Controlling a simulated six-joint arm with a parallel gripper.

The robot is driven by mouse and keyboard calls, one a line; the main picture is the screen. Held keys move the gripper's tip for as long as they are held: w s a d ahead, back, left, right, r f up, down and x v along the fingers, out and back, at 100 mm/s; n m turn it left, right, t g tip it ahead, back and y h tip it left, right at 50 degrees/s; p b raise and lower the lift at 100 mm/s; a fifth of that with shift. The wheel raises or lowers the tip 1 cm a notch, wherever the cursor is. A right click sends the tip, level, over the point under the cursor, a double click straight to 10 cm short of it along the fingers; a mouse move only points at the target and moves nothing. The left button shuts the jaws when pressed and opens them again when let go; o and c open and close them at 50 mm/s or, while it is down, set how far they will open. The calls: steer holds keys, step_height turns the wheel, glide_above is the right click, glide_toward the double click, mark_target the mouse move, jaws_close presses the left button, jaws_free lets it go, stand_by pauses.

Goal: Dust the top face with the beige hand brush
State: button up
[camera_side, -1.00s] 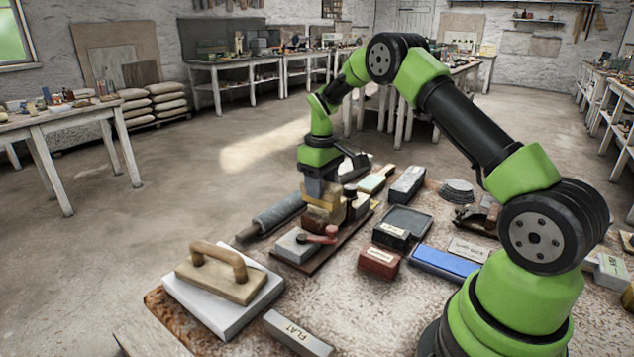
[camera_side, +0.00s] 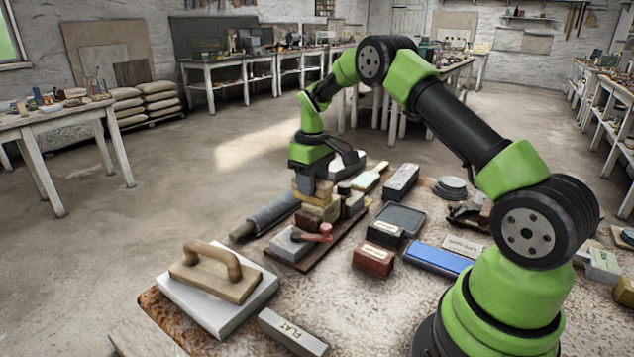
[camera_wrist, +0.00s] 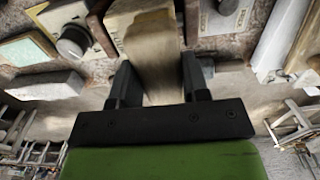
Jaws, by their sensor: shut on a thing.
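My gripper (camera_side: 308,178) points down over the work board in the side view. It is shut on the beige hand brush (camera_side: 305,193), which also shows between the two black fingers in the wrist view (camera_wrist: 152,45). The brush sits just above or against the top face of a tan block (camera_side: 320,213); I cannot tell whether the bristles touch it. My gripper and the brush hide part of the block's top.
A wooden-handled float (camera_side: 213,272) lies on a white slab at the front left. A grey roller-like tool (camera_side: 270,214) lies left of the base. A dark red block (camera_side: 373,260), a black tray (camera_side: 401,218) and a blue bar (camera_side: 438,258) stand to the right.

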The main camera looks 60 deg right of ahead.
steer(key=shift+w, duration=1)
steer(key=shift+s, duration=2.25)
steer(key=shift+w+r, duration=0.35)
steer(key=shift+w, duration=0.25)
steer(key=shift+w+r, duration=0.3)
steer(key=shift+w, duration=0.25)
steer(key=shift+f, duration=0.7)
steer(key=shift+w, duration=1.1)
steer(key=shift+s, duration=0.1)
